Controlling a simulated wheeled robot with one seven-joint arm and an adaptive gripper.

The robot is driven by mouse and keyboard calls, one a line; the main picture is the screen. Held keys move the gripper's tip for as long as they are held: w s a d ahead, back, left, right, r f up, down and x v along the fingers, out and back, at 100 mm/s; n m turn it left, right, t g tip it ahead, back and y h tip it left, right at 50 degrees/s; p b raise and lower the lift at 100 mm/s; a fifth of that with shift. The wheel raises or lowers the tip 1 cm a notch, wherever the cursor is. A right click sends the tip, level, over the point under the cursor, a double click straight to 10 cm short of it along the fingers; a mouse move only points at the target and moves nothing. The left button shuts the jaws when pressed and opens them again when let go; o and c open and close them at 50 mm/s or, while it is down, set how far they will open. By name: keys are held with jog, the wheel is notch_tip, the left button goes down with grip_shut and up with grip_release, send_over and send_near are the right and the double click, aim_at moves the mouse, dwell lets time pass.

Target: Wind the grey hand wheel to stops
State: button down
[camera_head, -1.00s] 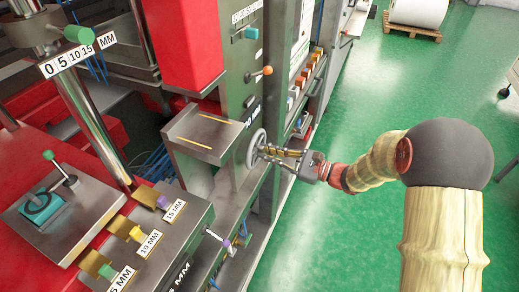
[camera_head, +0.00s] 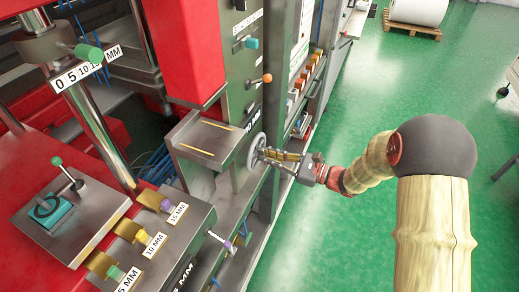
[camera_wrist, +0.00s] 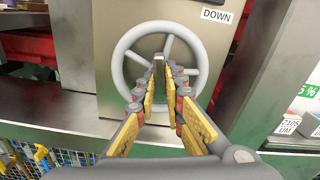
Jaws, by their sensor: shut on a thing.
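The grey hand wheel (camera_wrist: 122,57) is a spoked ring upright on a metal panel. It shows almost edge-on in the head view (camera_head: 253,151). The fingertips are shut on a small grey upright piece there, which looks like the wheel's handle or a spoke; I cannot tell which. In the head view my gripper (camera_head: 270,154) meets the wheel from the right. The fingers hide part of the lower rim and hub.
A "DOWN" label (camera_wrist: 215,14) is right of the wheel. An orange-knobbed lever (camera_head: 267,78) stands above it. A metal shelf (camera_head: 205,140) juts out to its left. Green floor (camera_head: 400,80) lies open to the right.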

jog(key=shift+m+p, duration=0.5)
jog(key=shift+r+m+p, duration=0.1)
jog(key=shift+m+p, duration=1)
jog(key=shift+p, duration=0.8)
jog(key=shift+m, duration=0.3)
jog(key=shift+m+p, duration=0.8)
jog(key=shift+p, duration=0.7)
jog(key=shift+m+p, duration=0.6)
jog(key=shift+p, duration=0.1)
